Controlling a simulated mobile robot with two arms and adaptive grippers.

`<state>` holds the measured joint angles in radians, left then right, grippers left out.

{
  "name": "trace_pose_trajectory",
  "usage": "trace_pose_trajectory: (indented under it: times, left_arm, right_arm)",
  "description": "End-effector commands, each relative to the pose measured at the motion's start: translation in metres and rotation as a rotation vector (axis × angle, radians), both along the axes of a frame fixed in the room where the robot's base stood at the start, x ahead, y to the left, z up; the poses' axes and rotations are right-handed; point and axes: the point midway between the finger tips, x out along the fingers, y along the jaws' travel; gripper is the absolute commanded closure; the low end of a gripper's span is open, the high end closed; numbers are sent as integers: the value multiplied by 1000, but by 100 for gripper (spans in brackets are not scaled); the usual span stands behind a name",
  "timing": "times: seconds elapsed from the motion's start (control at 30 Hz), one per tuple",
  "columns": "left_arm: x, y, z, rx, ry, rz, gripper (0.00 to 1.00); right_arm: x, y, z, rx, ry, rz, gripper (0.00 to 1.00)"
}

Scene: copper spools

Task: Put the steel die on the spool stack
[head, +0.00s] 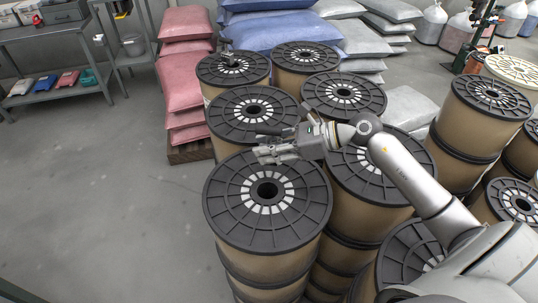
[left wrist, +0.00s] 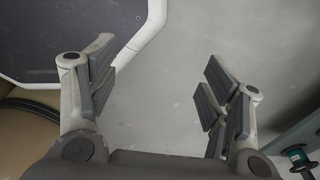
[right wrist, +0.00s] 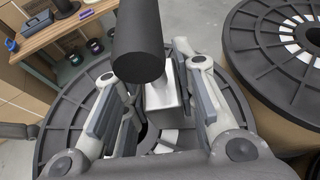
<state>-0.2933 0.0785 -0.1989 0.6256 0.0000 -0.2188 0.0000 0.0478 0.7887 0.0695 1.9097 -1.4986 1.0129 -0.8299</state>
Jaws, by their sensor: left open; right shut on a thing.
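My right gripper (head: 270,153) is shut on the steel die, above the far edge of the front spool stack (head: 267,225). In the right wrist view the die shows as a bright metal block (right wrist: 164,98) between the finger pads, with a black cylinder (right wrist: 138,50) rising towards the camera. The stack's black ribbed top, with a ring of white labels around its centre hole, lies below. The die is hard to make out in the head view. My left gripper (left wrist: 160,85) is open and empty over bare floor, and is not in the head view.
Several other spool stacks (head: 305,57) stand close behind and to the right. A small dark object (head: 232,61) lies on the back-left spool. Pink sacks (head: 186,62) and blue sacks (head: 270,32) are behind. The floor (head: 100,190) at left is clear.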

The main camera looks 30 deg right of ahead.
Motion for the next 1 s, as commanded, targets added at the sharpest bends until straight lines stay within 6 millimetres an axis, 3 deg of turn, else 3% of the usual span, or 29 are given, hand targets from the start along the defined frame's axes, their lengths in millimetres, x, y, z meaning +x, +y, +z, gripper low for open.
trace_pose_trajectory:
  times: [0.33, 0.73, 0.77, 0.9, 1.0]
  left_arm:
    - [-11, 0, 15, 1, 16, -2, 28]
    - [-11, 0, 9, 1, 16, -2, 28]
    - [-11, 0, 9, 1, 16, -2, 28]
    - [-10, 0, 10, 1, 16, -2, 28]
    - [-10, 1, 10, 1, 15, -2, 28]
  right_arm:
    - [4, -3, -32, 5, -2, -2, 100]
    - [4, -3, -38, 2, -4, -1, 100]
    - [4, -3, -40, 0, 0, 0, 72]
    - [4, -3, -39, 1, 1, 0, 54]
    - [4, -3, -39, 1, 1, 0, 52]
